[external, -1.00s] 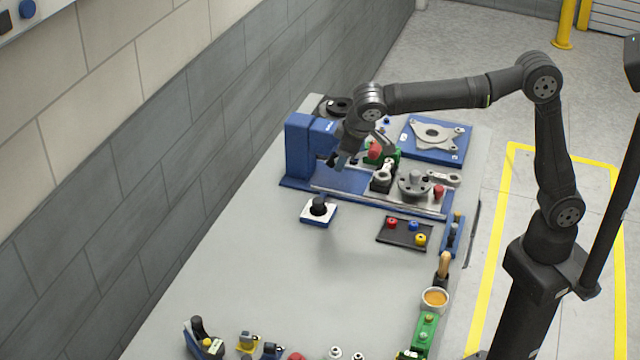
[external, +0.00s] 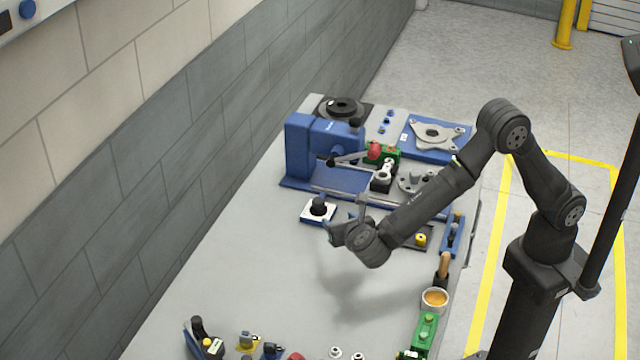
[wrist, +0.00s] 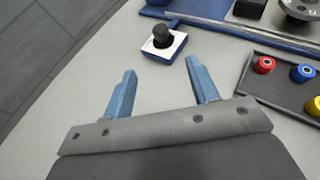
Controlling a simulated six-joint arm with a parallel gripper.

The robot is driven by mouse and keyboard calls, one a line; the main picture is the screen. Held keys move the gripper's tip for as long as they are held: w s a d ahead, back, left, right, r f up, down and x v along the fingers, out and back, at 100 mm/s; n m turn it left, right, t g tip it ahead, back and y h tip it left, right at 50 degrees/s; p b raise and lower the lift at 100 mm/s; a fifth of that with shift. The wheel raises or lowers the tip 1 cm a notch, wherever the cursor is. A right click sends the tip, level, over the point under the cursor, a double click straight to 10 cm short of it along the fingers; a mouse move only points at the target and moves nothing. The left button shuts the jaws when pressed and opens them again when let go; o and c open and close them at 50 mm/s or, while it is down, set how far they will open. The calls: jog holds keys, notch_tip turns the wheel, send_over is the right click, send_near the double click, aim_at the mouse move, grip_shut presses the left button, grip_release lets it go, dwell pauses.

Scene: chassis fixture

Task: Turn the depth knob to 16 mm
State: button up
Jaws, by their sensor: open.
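The depth knob (external: 319,203) looks like a black knob on a small white plate with a blue base, standing on the grey table left of centre. In the wrist view the black knob (wrist: 163,36) is ahead of the fingers, near the top middle. I cannot read any scale or mark on its plate. My gripper (wrist: 160,85) is open with two blue fingers and nothing between them. In the external view my gripper (external: 345,217) is close to the knob, on its near right side, apart from it.
A blue machine fixture (external: 300,150) with a rail stands behind the knob. A dark tray (wrist: 285,84) with red, blue and yellow pieces lies to the right. The table left of the knob is clear.

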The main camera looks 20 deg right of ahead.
aim_at(316, 203)
jog(key=x, duration=1.7)
jog(key=shift+f, duration=0.1)
jog(key=c, duration=1)
jog(key=shift+a+m+h, duration=0.1)
jog(key=shift+m+h, duration=0.3)
jog(key=shift+h, duration=0.1)
jog(key=shift+o, duration=0.2)
jog(key=m+g+h, duration=0.1)
jog(key=h, duration=0.1)
jog(key=m+h, duration=0.1)
jog(key=m, duration=0.1)
jog(key=shift+w+a+f+m+g+h, duration=0.1)
jog(key=shift+a+m+g+h, duration=0.1)
jog(key=shift+m+g+h, duration=0.15)
jog(key=m+g+h, duration=0.3)
jog(key=m+h, duration=0.1)
jog(key=shift+w+a, duration=0.1)
jog(key=shift+a, duration=0.05)
jog(key=shift+m+h, duration=0.25)
